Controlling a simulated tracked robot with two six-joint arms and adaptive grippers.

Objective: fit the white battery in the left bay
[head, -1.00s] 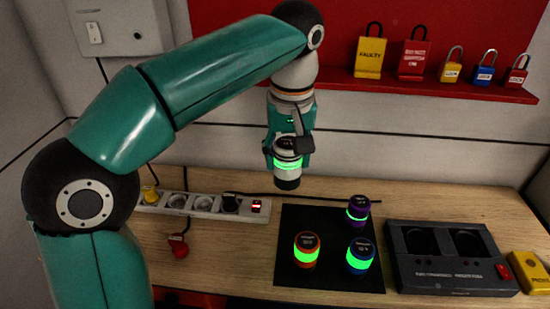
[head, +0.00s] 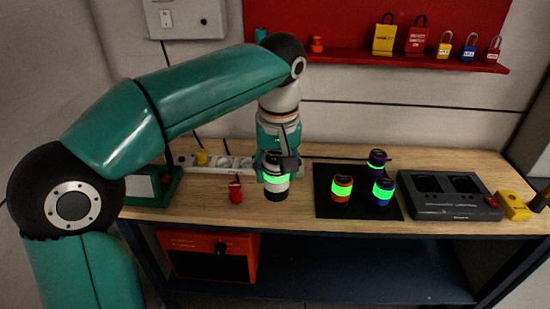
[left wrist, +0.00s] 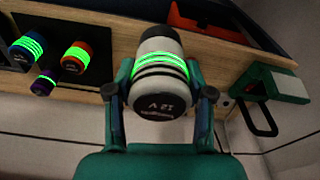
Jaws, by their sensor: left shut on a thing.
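The white battery (head: 276,190), with glowing green bands and a dark end, is in my left gripper (head: 277,170), left of the black mat in the head view. In the left wrist view the gripper (left wrist: 160,100) has its two fingers on either side of the white battery (left wrist: 158,50), whose dark cap faces the camera. The dark two-bay unit (head: 450,208) lies on the bench at the right. Its left bay (head: 427,183) and right bay (head: 465,184) both look empty. My right gripper is not in view.
The black mat (head: 325,205) holds an orange battery (head: 342,193), a blue battery (head: 384,195) and a purple battery (head: 377,160). A yellow box (head: 514,206) sits right of the unit. A power strip (head: 230,162), a red object (head: 235,192) and a green device (head: 165,190) are at left.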

